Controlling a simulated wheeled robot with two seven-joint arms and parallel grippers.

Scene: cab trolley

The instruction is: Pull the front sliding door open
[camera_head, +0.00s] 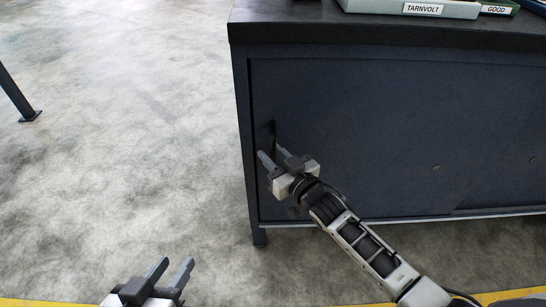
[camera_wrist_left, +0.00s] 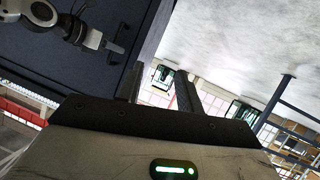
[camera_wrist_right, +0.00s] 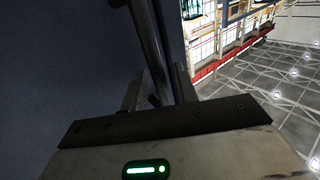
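The dark blue cabinet has a front sliding door (camera_head: 345,120), which appears closed against the left frame post. A dark bar handle (camera_head: 272,130) stands upright near the door's left edge. My right gripper (camera_head: 272,154) is at the handle's lower part, its fingers apart. In the right wrist view the handle bar (camera_wrist_right: 148,35) runs down between the two fingers (camera_wrist_right: 160,88); whether it touches either one I cannot tell. My left gripper (camera_head: 169,267) is open and empty, low over the floor, left of the cabinet. Its spread fingers also show in the left wrist view (camera_wrist_left: 160,88).
A grey-green box labelled TARNVOLT (camera_head: 385,7) and a green item labelled GOOD (camera_head: 497,9) lie on the cabinet top (camera_head: 300,30). A dark leg (camera_head: 15,95) stands at the far left. The concrete floor (camera_head: 120,130) left of the cabinet is clear.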

